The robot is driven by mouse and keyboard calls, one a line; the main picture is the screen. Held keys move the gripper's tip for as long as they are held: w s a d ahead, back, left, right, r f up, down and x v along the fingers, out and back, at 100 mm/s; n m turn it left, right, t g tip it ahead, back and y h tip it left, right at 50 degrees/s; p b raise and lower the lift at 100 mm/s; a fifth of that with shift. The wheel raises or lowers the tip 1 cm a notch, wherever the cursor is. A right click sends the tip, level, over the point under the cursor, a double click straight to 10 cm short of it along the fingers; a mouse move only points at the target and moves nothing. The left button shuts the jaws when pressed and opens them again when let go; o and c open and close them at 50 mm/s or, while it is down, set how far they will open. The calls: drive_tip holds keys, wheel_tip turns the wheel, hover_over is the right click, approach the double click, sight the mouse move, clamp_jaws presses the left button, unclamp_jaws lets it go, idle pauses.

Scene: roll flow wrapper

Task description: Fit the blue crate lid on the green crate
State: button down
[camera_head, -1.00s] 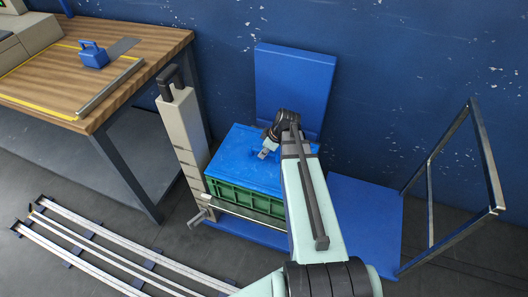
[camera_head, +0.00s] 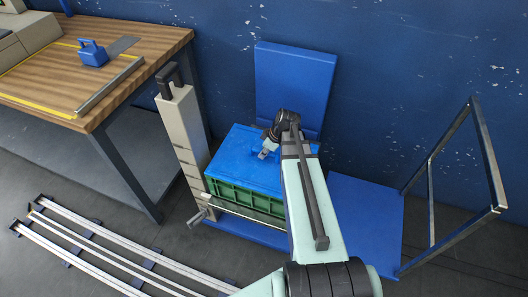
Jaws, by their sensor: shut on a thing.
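The blue crate lid (camera_head: 236,150) lies over the top of the green crate (camera_head: 238,197), roughly level and in line with it. From this angle I cannot tell whether its edges are fully seated all round. The crate's front wall shows below the lid, and its right part is hidden behind my arm. My gripper (camera_head: 264,154) is at the lid's upper surface, right of its middle, shut on the lid. The exact grip is too small to make out.
A beige post with a black handle (camera_head: 178,115) stands just left of the crate. A blue upright panel (camera_head: 293,85) stands behind it. A metal frame (camera_head: 432,160) rises at the right. A wooden table (camera_head: 60,82) is at the left, with rails (camera_head: 110,250) on the floor.

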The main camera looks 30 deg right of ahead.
drive_tip(key=shift+f, duration=0.1)
drive_tip(key=c, duration=1.4)
unclamp_jaws()
drive_tip(key=shift+p+v, duration=2.7)
drive_tip(key=shift+v, duration=2.75)
drive_tip(key=a+f+m, duration=0.1)
drive_tip(key=a+f, duration=0.1)
drive_tip(key=a, duration=0.2)
drive_tip(key=s+a+f+m+g, duration=0.1)
drive_tip(key=a+f, duration=0.1)
drive_tip(key=a, duration=0.1)
drive_tip(key=s+a+f+m+g+h, duration=0.1)
drive_tip(key=a+f+m, duration=0.1)
drive_tip(key=a, duration=0.2)
drive_tip(key=shift+a, duration=0.3)
drive_tip(key=s+a+f+m+g+h, duration=0.15)
drive_tip(key=s+a+f+m, duration=0.3)
drive_tip(key=a, duration=0.45)
drive_tip(key=s+f+g, duration=0.2)
drive_tip(key=s+f, duration=0.4)
drive_tip(key=s, duration=0.3)
drive_tip(key=s+f+g, duration=0.2)
drive_tip(key=s+f, duration=0.4)
drive_tip(key=s, duration=0.4)
drive_tip(key=s+f+g, duration=0.2)
drive_tip(key=s+f, duration=0.4)
drive_tip(key=s, duration=0.3)
drive_tip(key=shift+s+d+g+h, duration=0.25)
drive_tip(key=shift+s+g, duration=0.05)
drive_tip(key=shift+g, duration=0.05)
